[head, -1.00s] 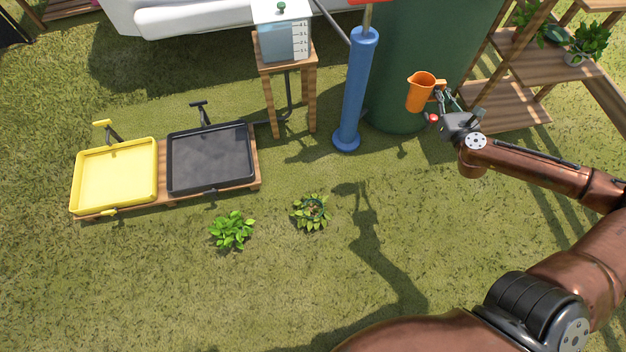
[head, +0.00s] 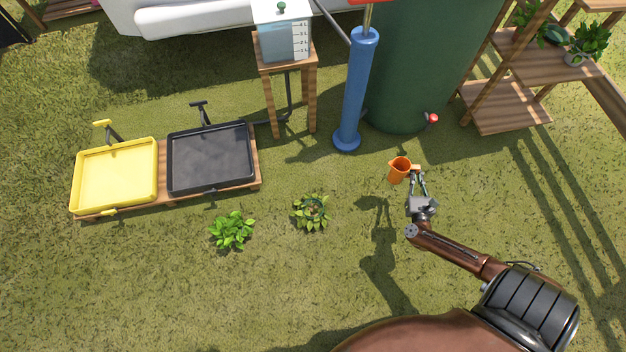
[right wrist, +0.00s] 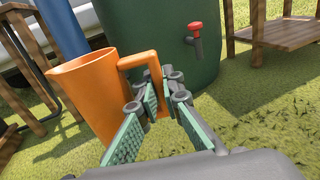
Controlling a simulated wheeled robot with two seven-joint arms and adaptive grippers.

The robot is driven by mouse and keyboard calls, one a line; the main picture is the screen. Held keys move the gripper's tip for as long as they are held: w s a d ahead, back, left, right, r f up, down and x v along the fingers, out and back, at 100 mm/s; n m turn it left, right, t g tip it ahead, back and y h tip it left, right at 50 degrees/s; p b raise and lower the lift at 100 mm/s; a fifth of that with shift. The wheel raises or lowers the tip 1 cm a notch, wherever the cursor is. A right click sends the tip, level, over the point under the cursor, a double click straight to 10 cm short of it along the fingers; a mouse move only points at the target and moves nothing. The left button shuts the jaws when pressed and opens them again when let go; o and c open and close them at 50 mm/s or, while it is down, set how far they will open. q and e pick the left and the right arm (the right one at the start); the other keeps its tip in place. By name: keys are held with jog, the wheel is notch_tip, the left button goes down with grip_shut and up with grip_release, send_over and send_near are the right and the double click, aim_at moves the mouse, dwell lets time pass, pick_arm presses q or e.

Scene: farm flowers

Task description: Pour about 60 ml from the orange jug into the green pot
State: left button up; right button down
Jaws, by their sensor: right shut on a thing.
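The orange jug (head: 398,172) is upright, held above the grass. My right gripper (head: 417,179) is shut on its handle from the right. In the right wrist view the jug (right wrist: 85,95) stands left of the fingers (right wrist: 160,103), with its handle between them; its contents are hidden. Two leafy plants are on the grass left of the jug. One (head: 311,212) has a dark green round rim among its leaves, perhaps the green pot; the other (head: 232,230) hides any pot. My left gripper is not in view.
A blue post (head: 355,95) and a dark green barrel (head: 410,60) with a red-handled tap (head: 433,119) stand behind the jug. Yellow (head: 115,175) and black (head: 210,158) trays lie at left. A wooden shelf (head: 507,107) is at right. Grass between jug and plants is clear.

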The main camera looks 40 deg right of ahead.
jog(key=shift+n+t+y, duration=0.4)
jog(key=shift+n+t, duration=0.1)
jog(key=shift+t, duration=0.2)
jog(key=s+a+f, duration=0.2)
jog(key=a+f, duration=0.3)
jog(key=s+a+f, duration=0.3)
jog(key=a+f, duration=0.2)
jog(key=a, duration=0.1)
jog(key=s+a+f, duration=0.3)
jog(key=a+f, duration=0.2)
jog(key=f, duration=0.1)
jog(key=shift+s+a, duration=0.15)
jog(key=shift+a, duration=0.2)
jog(key=shift+s+a+f, duration=0.2)
jog(key=shift+a, duration=0.25)
jog(key=shift+w, duration=0.1)
